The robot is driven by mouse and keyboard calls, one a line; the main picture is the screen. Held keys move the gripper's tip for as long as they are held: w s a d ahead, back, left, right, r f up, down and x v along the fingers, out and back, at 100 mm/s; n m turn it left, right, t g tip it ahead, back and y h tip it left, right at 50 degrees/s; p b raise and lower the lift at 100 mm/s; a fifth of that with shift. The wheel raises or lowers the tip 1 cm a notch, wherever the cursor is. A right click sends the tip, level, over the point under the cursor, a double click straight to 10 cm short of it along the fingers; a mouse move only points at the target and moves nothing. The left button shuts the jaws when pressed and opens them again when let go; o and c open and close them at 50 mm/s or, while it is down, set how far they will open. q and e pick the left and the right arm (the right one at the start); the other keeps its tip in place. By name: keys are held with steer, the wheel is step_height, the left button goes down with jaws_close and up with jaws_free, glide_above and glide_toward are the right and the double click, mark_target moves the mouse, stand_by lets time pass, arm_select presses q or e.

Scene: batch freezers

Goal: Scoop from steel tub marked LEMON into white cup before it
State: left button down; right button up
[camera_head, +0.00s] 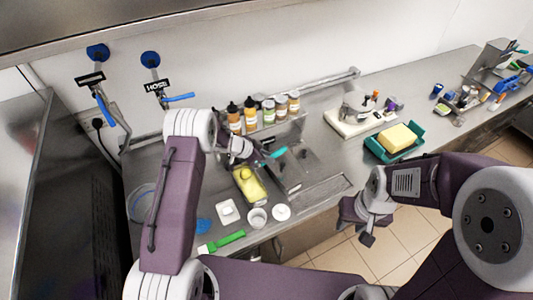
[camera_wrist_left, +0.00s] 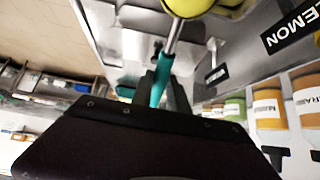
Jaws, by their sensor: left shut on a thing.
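The steel tub (camera_head: 262,198) holds pale yellow content and stands on the counter; its marking cannot be read in the head view. A black LEMON label (camera_wrist_left: 292,28) shows in the left wrist view. My left gripper (camera_head: 262,157) is shut on the teal handle (camera_wrist_left: 160,80) of a scoop. The scoop's head (camera_wrist_left: 188,6) has yellow on it, and a yellow ball (camera_head: 245,174) shows over the tub's far part. The white cup (camera_head: 257,218) stands upright in front of the tub. My right gripper (camera_head: 358,222) is off the counter's front edge; its opening is unclear.
A white square dish (camera_head: 228,211) and white round lid (camera_head: 281,212) flank the cup. A green spatula (camera_head: 226,241) lies at the front edge. Several bottles and jars (camera_head: 265,112) stand behind. A teal tray (camera_head: 420,143) holds a yellow block at right.

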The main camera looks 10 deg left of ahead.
arm_select(q)
steer(key=shift+w+d+r+g+y+p, duration=0.25)
steer(key=shift+d+r+g+y+p, duration=0.35)
steer(key=shift+p, duration=3.3)
steer(key=shift+a+f+y+p, duration=0.15)
steer(key=shift+f+y+p, duration=0.15)
steer(key=shift+p, duration=0.5)
steer(key=shift+w, duration=0.1)
